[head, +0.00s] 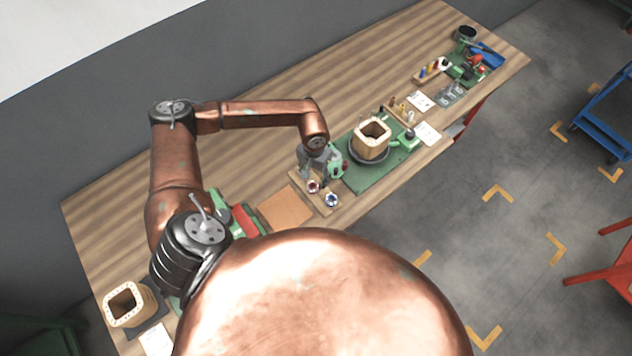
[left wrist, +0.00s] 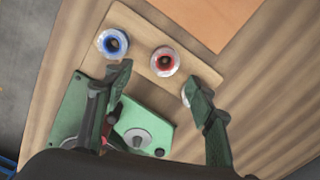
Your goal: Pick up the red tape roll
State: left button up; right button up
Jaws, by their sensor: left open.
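The red tape roll (left wrist: 165,61), a pale ring with a red core, lies flat on a small wooden board (left wrist: 142,75) in the left wrist view. It also shows in the head view (head: 313,186). My left gripper (left wrist: 158,78) is open, its fingers spread to either side just short of the red roll; it holds nothing. In the head view the left gripper (head: 312,174) hangs above the board, close to the roll. Height above it is hard to tell. My right gripper is not in view.
A blue-cored roll (left wrist: 113,43) lies beside the red one. Another pale roll (left wrist: 186,93) is partly hidden by a finger. An orange-brown sheet (head: 286,208) lies to the left.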

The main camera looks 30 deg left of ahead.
aim_at(312, 187)
pick_arm(q)
jog(key=f, duration=0.2)
jog(key=f+p, duration=0.1)
jog(key=shift+s+a, duration=0.25)
jog(key=shift+a, duration=0.05)
notch_tip(312, 187, down, 3)
jog(key=shift+w+a+f+p, duration=0.1)
jog(key=shift+p, duration=0.3)
jog(key=shift+f, duration=0.15)
jog(key=c, duration=1)
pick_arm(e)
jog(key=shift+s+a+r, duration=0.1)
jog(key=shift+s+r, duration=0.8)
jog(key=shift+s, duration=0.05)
